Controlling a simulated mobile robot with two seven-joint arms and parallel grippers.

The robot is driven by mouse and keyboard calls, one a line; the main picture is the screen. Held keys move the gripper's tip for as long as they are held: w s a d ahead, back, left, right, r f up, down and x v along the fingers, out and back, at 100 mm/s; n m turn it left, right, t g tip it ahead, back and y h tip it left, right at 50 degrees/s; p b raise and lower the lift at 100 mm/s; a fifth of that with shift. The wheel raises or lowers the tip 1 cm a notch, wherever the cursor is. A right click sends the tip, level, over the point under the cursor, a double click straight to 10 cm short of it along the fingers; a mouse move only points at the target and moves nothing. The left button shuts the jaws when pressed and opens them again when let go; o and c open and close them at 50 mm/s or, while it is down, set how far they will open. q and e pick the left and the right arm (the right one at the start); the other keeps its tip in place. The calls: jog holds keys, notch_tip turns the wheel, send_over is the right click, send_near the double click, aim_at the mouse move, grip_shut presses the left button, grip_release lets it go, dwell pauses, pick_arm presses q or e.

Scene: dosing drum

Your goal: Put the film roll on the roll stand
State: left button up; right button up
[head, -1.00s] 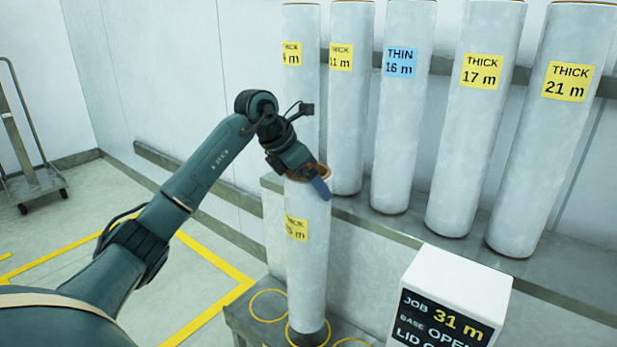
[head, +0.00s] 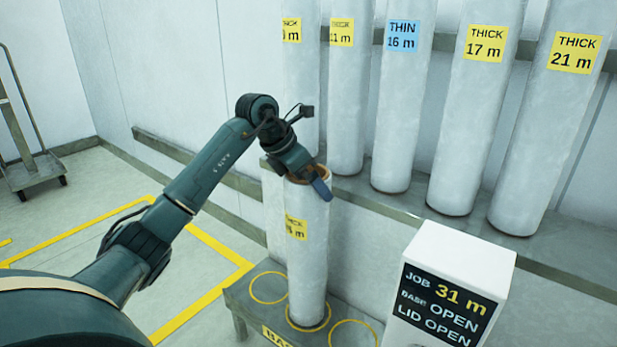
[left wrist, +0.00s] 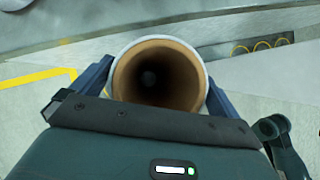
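The film roll (head: 308,262) is a tall white cylinder with a brown core and a yellow THICK label, partly cut off from view. It stands upright, its bottom end within the middle yellow ring of a low grey stand (head: 240,308). I cannot tell whether the bottom bears on the stand. My left gripper (head: 308,180) is at the roll's top rim. In the left wrist view its fingers lie on both sides of the roll's open end (left wrist: 158,80), closed against its outside. My right gripper is not in view.
Several tall labelled rolls, among them THIN 16 m (head: 400,120) and THICK 21 m (head: 550,130), stand on a ledge behind. A white box (head: 460,250) at right has a screen reading JOB 31 m, BASE OPEN, LID OPEN. A trolley (head: 30,170) stands far left.

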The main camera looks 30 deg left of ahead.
pick_arm(q)
jog(key=shift+r, duration=0.1)
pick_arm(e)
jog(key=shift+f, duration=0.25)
pick_arm(q)
jog(key=p+v, duration=0.3)
jog(key=v, duration=0.9)
jog(key=shift+p, duration=0.35)
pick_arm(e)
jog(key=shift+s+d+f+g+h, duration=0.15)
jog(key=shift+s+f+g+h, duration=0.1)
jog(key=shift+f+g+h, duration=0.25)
pick_arm(q)
jog(key=shift+a, duration=0.1)
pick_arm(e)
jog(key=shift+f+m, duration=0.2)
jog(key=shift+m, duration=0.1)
